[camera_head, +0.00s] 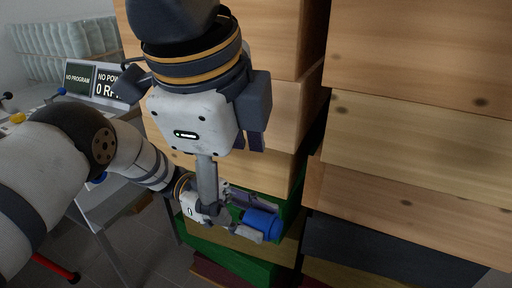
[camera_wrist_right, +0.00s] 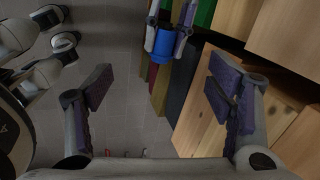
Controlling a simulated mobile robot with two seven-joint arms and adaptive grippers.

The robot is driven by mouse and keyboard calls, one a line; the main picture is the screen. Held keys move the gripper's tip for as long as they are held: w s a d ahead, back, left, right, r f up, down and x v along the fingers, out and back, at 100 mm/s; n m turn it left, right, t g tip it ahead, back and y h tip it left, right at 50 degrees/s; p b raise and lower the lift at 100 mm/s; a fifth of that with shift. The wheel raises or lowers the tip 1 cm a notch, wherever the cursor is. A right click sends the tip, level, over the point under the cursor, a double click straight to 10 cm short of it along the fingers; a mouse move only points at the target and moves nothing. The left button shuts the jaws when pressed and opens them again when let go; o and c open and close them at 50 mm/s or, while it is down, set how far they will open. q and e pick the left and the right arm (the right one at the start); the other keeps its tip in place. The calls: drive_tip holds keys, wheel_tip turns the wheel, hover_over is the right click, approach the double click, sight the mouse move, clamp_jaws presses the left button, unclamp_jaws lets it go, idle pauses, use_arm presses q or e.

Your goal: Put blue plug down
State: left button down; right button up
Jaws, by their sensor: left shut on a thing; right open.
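The blue plug (camera_head: 262,224) is a short blue cylinder at the lower middle of the head view. My left gripper (camera_head: 254,219) is shut on it, with a finger on either side. The plug is held beside the stacked boards; I cannot tell whether it touches them. In the right wrist view the plug (camera_wrist_right: 163,44) shows at the top middle between the left gripper's fingers (camera_wrist_right: 168,32). My right gripper (camera_wrist_right: 160,92) is open and empty, with its fingers wide apart. In the head view it is above the left gripper, and its fingers (camera_head: 254,140) are partly hidden.
Tall stacks of wooden boards (camera_head: 418,145) fill the right side, with green (camera_head: 230,252) and dark ones lower down. A machine panel (camera_head: 97,82) reads "NO PROGRAM" at the left. Bare grey floor (camera_wrist_right: 140,125) shows below the grippers.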

sight(262, 217)
drive_tip(key=w+d+f+m, duration=0.1)
drive_tip(key=f+m, duration=0.3)
drive_tip(key=m, duration=0.2)
drive_tip(key=w+d+f+m, duration=0.1)
drive_tip(key=w+f+m, duration=0.1)
drive_tip(key=f+m, duration=0.3)
drive_tip(key=w+d+f+m, duration=0.1)
drive_tip(key=w+f+m, duration=0.1)
drive_tip(key=f+m, duration=0.3)
drive_tip(key=shift+w+d+m+h, duration=0.15)
drive_tip(key=shift+m+h, duration=0.25)
drive_tip(key=shift+m, duration=1.8)
drive_tip(key=shift+r, duration=0.1)
